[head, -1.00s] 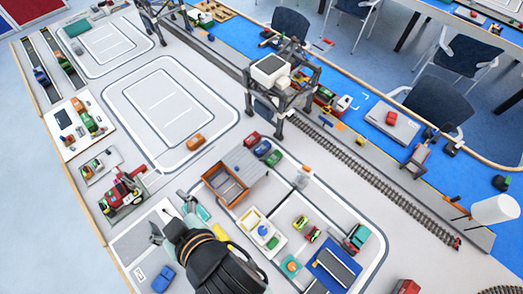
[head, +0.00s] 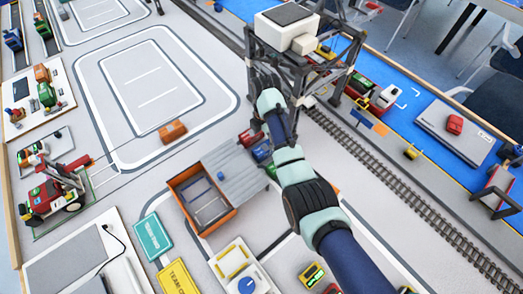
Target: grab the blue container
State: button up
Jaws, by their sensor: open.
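A small blue container-like block (head: 261,151) sits between a red one (head: 248,137) and a green one, partly hidden by my arm, beside the grey plate. It is small, and I cannot tell whether it is a container or a toy vehicle. My gripper (head: 262,84) is at the end of the teal and dark blue arm, above and beyond this block in the picture, in front of the gantry crane's legs. Its dark fingers are open, and I see nothing between them. They are apart from the block.
The gantry crane (head: 297,52) stands right behind my gripper. An orange open box (head: 190,212) with a grey plate (head: 240,172) lies left of my arm. A rail track (head: 405,190) runs along the right. The marked floor at upper left is mostly clear.

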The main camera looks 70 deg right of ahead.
aim_at(265, 147)
notch_tip(265, 147, down, 2)
jog(key=shift+a+f+b, duration=0.1)
jog(key=shift+a+b, duration=0.05)
jog(key=shift+b, duration=0.25)
jog(key=f+b, duration=0.1)
jog(key=f, duration=0.2)
jog(key=f+b, duration=0.1)
jog(key=f, duration=0.1)
jog(key=shift+s+f+b, duration=0.25)
jog(key=shift+b, duration=0.1)
jog(key=c, duration=1.3)
notch_tip(265, 147, up, 8)
jog(key=p, duration=0.3)
jog(key=shift+w+f+p, duration=0.1)
jog(key=shift+p, duration=0.25)
jog(key=s+a+p, duration=0.2)
jog(key=s+a, duration=0.1)
jog(key=s, duration=0.5)
jog(key=s+a+p, duration=0.3)
jog(key=s, duration=0.6)
jog(key=shift+f, duration=0.35)
